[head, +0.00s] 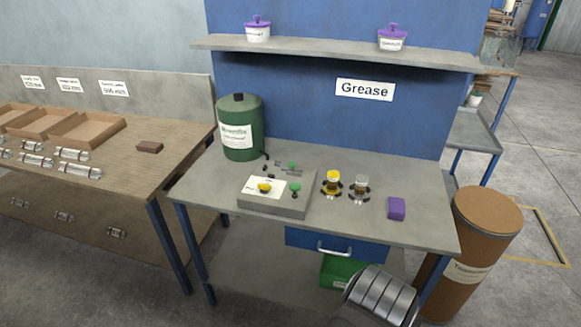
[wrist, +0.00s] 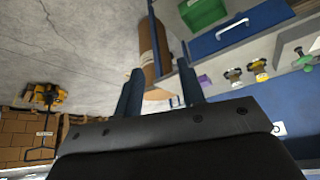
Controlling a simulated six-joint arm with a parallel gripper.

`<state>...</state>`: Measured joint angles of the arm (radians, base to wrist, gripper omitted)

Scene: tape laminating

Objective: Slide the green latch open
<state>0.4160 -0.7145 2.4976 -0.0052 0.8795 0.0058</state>
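A grey box (head: 290,208) with a white label sits on the workbench in the head view. A green knob (head: 295,188), which looks like the green latch, stands on its right part, beside a yellow knob (head: 264,187). A second small green piece (head: 292,165) is at the back of the box. A green knob (wrist: 304,57) also shows at the right edge of the wrist view. My gripper (wrist: 160,80) is open and empty in the wrist view, its fingers apart and away from the box.
Yellow-topped (head: 332,181) and grey-topped (head: 359,186) fittings and a purple block (head: 397,208) stand right of the box. A green drum (head: 239,128) is behind left. A shelf (head: 330,50) overhangs the bench. A brown barrel (head: 470,250) stands at right.

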